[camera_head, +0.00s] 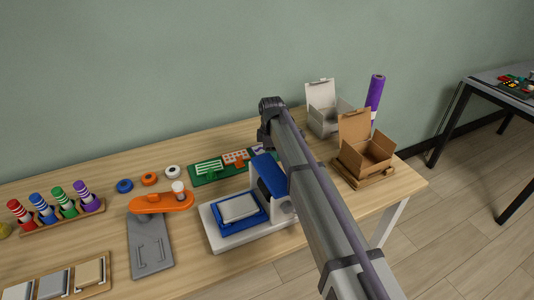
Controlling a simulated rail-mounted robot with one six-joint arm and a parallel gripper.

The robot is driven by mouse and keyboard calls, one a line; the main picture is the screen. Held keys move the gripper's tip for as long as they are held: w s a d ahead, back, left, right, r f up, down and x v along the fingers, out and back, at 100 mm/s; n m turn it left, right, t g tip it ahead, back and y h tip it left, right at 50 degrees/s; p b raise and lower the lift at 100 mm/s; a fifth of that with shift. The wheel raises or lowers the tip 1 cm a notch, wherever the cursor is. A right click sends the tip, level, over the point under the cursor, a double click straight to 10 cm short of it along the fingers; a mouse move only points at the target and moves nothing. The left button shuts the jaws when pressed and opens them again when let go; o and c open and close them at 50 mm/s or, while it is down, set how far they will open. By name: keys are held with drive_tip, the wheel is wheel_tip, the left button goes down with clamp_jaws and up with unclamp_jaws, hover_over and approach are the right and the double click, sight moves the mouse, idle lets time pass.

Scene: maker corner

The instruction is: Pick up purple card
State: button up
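A small purple card (258,149) with pale marks lies at the right end of a green board (202,179) on the table. My arm crosses in front of it and hides part of it. A green card (208,168) and an orange card (235,157) with white grids lie beside it on the same board. My arm's dark joint shows just above the purple card. My gripper's fingers do not show, so I cannot see where they are relative to the card.
A blue and white press (215,228) stands just in front of the board. An orange and grey tool (151,245) lies left of it. An open white box (322,117), a purple roll (375,92) and an open cardboard box (352,156) stand at the right. Marker rack (88,208) is left.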

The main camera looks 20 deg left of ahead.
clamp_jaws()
